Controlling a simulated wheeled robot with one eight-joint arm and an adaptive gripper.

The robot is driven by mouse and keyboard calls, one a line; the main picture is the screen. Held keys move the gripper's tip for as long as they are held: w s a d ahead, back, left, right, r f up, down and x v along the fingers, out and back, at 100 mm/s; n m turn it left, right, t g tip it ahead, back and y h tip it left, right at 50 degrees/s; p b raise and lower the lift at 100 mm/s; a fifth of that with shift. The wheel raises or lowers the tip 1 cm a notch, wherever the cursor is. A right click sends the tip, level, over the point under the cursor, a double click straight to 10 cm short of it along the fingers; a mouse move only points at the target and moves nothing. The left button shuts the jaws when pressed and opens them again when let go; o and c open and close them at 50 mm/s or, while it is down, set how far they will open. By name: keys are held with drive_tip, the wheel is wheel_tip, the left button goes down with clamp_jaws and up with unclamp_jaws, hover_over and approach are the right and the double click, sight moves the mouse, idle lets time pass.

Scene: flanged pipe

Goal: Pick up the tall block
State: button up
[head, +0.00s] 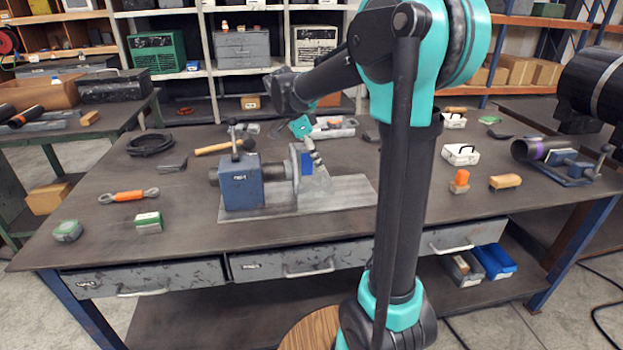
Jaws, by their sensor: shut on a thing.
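My gripper (312,150) is small in the head view, at the end of my arm over the middle of the bench. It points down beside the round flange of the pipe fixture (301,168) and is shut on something. What it holds is too small and too covered to make out. A pale grey shape (319,184) shows just below the fingers; I cannot tell whether it is held or part of the fixture. I cannot single out the tall block with certainty.
A blue clamp block (241,184) stands left of the flange on a grey base plate (345,192). A hammer (218,147), an orange-handled tool (128,196) and small boxes lie around.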

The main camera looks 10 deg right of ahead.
clamp_jaws()
